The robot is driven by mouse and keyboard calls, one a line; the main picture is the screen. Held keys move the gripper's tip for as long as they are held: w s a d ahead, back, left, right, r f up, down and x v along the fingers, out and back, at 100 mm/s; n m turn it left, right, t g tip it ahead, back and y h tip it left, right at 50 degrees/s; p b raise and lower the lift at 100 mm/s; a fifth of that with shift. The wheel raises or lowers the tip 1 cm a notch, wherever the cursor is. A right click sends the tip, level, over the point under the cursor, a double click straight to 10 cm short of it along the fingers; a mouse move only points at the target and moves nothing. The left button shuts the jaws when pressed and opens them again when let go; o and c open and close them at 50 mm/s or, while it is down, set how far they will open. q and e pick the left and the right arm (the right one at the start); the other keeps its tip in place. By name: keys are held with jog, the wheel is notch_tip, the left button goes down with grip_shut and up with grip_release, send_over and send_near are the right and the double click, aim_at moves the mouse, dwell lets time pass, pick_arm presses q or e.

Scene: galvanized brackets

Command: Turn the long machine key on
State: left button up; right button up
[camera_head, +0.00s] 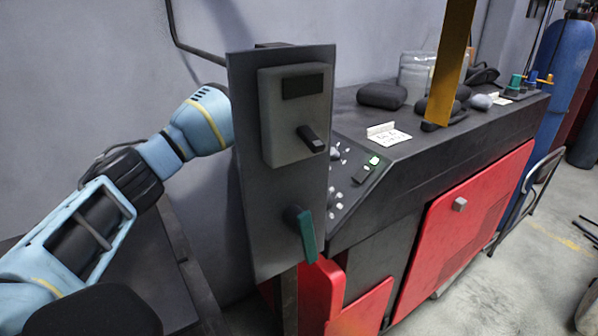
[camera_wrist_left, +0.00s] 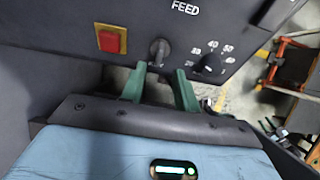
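In the left wrist view, a grey key-like switch (camera_wrist_left: 158,51) stands on a dark panel under the word FEED. My left gripper (camera_wrist_left: 160,70) is open, with its two green fingers either side of and just below the switch. I cannot tell whether they touch it. In the head view my left arm reaches behind a grey upright plate, which hides the gripper. That plate carries a grey box with a dark window and a dark protruding switch handle (camera_head: 312,140). A teal-handled lever (camera_head: 302,232) sits lower on the plate. My right gripper is not in view.
Beside the switch are a red button on a yellow plate (camera_wrist_left: 110,39) and a numbered black dial (camera_wrist_left: 210,64). In the head view, a black-and-red machine (camera_head: 466,225) stands behind the grey plate (camera_head: 262,225).

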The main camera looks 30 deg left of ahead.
pick_arm(q)
jog(key=x, duration=0.6)
jog(key=shift+w, duration=0.15)
grip_shut()
